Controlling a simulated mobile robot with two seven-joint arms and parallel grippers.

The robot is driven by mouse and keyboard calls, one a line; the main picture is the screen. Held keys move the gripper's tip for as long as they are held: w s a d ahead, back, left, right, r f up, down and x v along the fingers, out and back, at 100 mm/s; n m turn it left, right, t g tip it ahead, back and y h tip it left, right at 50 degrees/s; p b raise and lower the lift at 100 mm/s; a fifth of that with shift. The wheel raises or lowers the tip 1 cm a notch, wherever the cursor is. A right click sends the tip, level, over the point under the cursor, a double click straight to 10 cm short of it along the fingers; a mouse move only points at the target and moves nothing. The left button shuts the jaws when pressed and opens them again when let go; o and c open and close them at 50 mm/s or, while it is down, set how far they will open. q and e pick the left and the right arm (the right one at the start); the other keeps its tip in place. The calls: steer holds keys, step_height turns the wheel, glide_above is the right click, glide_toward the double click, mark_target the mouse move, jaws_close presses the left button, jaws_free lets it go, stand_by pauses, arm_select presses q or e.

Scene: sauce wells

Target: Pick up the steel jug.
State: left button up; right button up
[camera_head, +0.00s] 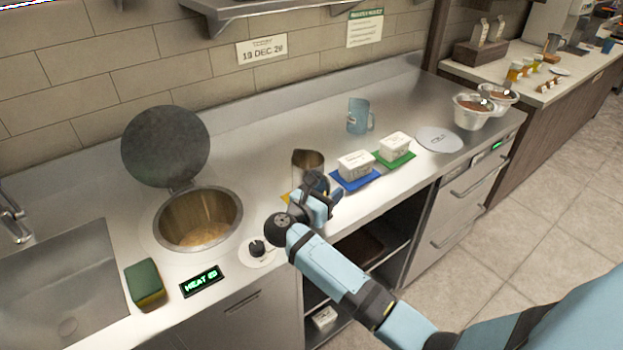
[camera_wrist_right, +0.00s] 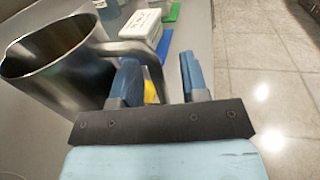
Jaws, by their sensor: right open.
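The steel jug (camera_head: 308,160) stands on the steel counter, partly hidden behind my right gripper (camera_head: 318,184) in the head view. In the right wrist view the jug (camera_wrist_right: 50,62) fills the upper left, its open rim facing up. Its handle (camera_wrist_right: 138,46) reaches toward my right gripper (camera_wrist_right: 160,80). The two blue fingers are apart, and the handle's outer bar appears in the gap between them, nearer the left finger. I cannot tell whether a finger touches it. My left gripper is not in view.
A yellow mat (camera_head: 286,197) shows beside the jug. White tubs sit on blue (camera_head: 368,181) and green (camera_head: 408,158) mats to the right. A blue jug (camera_head: 358,115) stands behind.

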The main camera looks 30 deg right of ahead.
jaws_close()
steer(key=shift+r, duration=0.1)
